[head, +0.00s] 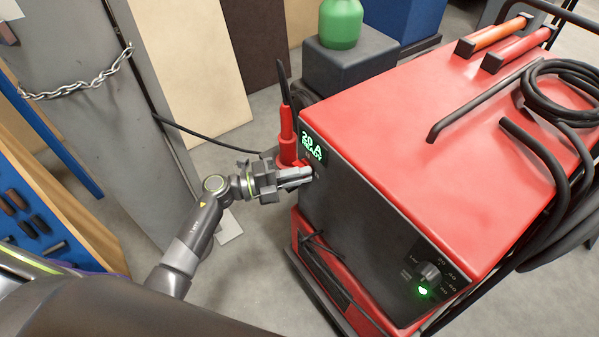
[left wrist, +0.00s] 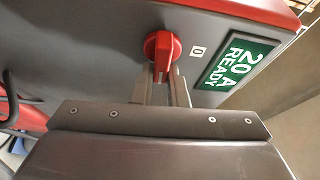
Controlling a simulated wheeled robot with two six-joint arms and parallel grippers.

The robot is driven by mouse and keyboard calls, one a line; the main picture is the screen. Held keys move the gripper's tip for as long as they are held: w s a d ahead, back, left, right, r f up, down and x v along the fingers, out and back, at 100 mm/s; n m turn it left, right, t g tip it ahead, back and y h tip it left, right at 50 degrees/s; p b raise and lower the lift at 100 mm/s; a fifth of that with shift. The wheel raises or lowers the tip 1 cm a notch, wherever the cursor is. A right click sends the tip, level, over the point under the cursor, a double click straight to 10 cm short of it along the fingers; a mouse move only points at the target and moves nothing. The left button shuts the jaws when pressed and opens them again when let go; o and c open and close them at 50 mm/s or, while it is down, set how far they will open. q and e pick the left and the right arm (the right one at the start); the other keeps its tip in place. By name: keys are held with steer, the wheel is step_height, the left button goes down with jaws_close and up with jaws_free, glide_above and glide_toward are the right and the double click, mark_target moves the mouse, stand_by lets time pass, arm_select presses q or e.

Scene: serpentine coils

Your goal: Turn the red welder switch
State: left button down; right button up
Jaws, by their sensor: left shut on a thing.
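The red switch (left wrist: 162,46) is a round knob with a raised grip bar on the dark front panel of the welder (head: 450,130). My left gripper (head: 308,174) is at the upper left corner of that panel. In the left wrist view its fingers (left wrist: 162,80) are shut on the lower end of the switch's grip bar. In the head view the gripper hides most of the switch. A green display (left wrist: 238,60) beside the switch reads "20 A READY". It also shows in the head view (head: 313,147). My right gripper is not in view.
A dial (head: 430,272) with a green light sits lower right on the panel. A grey cabinet (head: 90,90) with a chain stands at left.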

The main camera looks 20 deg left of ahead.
arm_select(q)
steer(key=shift+w+a+m+y, duration=0.1)
steer(key=shift+m+y, duration=0.2)
steer(key=shift+m, duration=0.1)
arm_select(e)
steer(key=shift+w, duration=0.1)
arm_select(q)
steer(key=c, duration=1.5)
jaws_free()
steer(key=shift+o, duration=0.3)
steer(key=shift+w+f, duration=0.1)
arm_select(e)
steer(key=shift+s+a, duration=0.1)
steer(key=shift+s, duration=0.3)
